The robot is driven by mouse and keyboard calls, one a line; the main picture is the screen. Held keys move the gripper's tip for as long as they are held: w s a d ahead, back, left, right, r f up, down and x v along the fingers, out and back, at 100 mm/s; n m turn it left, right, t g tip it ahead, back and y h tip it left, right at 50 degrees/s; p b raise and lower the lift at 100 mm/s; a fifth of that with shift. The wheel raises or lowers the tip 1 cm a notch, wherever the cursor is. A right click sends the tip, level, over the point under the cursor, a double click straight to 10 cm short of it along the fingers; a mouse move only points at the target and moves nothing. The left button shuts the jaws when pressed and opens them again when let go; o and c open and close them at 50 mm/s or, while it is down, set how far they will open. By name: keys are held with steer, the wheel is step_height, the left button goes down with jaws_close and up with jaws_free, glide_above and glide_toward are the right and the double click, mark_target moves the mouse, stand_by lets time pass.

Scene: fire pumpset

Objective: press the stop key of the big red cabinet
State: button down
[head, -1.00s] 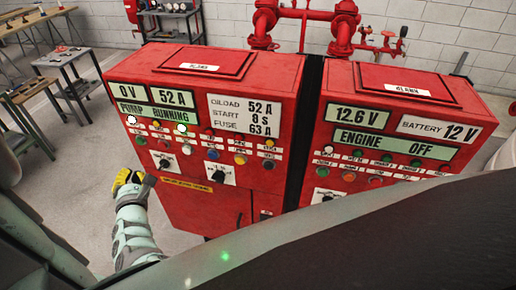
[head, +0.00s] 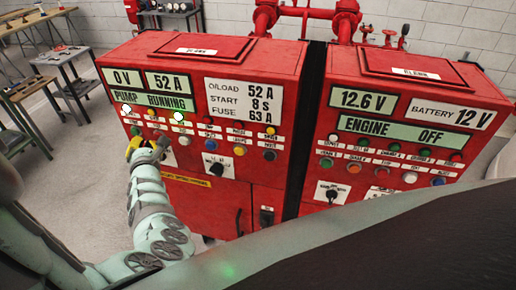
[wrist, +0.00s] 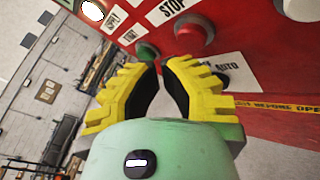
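The red cabinet on the left (head: 210,55) has a display reading "PUMP RUNNING" over rows of lamps, buttons and knobs. In the wrist view a red button (wrist: 193,33) sits under a "STOP" label (wrist: 174,7). A green button (wrist: 147,52) is to its left in the picture. My gripper (wrist: 161,66) has yellow fingers with a narrow gap between the tips and holds nothing. The tips appear below both buttons, nearer the green one; I cannot tell the distance to the panel. In the head view my gripper (head: 148,146) is in front of the panel's lower left and hides part of it.
A second red cabinet (head: 408,73) with an "ENGINE OFF" display stands at the right, across a dark gap. A selector knob (wrist: 221,77) is right of my fingers. Red pipes (head: 345,20) are behind. Work tables (head: 60,60) stand at the far left, with clear floor between.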

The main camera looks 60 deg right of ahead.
steer(key=shift+d, duration=0.2)
steer(key=c, duration=1.6)
jaws_free()
jaws_close()
steer(key=shift+a, duration=0.1)
steer(key=shift+w, duration=0.1)
steer(key=shift+w+d+b, duration=0.1)
steer(key=shift+d+b, duration=0.3)
steer(key=shift+b, duration=0.05)
